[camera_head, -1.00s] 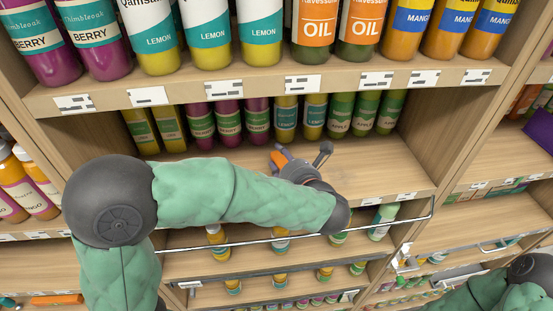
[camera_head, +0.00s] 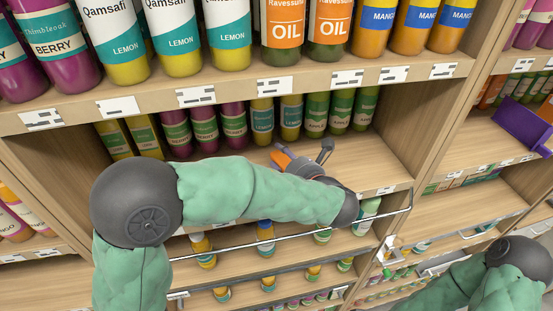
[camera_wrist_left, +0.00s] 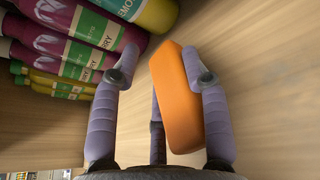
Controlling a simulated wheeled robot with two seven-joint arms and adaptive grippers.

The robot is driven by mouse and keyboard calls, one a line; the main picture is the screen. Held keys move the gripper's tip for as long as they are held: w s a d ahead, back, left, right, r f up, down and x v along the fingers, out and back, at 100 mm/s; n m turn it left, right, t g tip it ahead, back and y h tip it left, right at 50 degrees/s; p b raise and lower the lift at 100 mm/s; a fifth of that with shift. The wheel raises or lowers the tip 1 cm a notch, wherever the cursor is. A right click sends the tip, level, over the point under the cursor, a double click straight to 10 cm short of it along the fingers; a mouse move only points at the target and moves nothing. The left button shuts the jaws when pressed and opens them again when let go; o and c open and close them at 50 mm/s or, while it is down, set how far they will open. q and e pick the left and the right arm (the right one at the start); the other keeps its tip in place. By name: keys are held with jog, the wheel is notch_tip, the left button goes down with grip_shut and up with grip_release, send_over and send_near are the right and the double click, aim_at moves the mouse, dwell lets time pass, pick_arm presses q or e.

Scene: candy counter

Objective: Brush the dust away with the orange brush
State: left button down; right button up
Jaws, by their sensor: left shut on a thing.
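The orange brush (camera_head: 282,160) is in my left gripper (camera_head: 303,157), low over the shelf board in front of the row of small bottles. In the left wrist view the brush (camera_wrist_left: 178,105) is a smooth orange block, slightly tilted, between the purple-grey fingers of my left gripper (camera_wrist_left: 160,68). The fingers are shut on it. The brush's underside is hidden. A faint grey patch (camera_wrist_left: 275,72) on the board beside the brush may be dust; I cannot tell for sure. My right arm shows at the bottom right, but its gripper is out of view.
Small bottles (camera_head: 263,118) line the back of this shelf bay, close to the brush. The shelf above (camera_head: 235,95) holds large bottles. A metal rail (camera_head: 235,242) runs in front of the lower bottles. The shelf's right part (camera_head: 382,160) is bare up to the side panel.

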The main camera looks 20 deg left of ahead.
pick_arm(q)
jog(key=shift+w+d+f, duration=0.15)
jog(key=shift+w+d, duration=0.45)
jog(key=shift+d, duration=0.35)
jog(key=shift+w+d, duration=0.95)
jog(key=shift+d, duration=0.4)
jog(key=shift+w+d, duration=0.95)
jog(key=shift+d, duration=0.4)
jog(key=shift+w+d, duration=0.95)
jog(key=shift+d, duration=0.4)
jog(key=shift+d, duration=0.15)
jog(key=shift+w+d, duration=0.45)
jog(key=shift+d, duration=0.25)
jog(key=shift+r, duration=1.5)
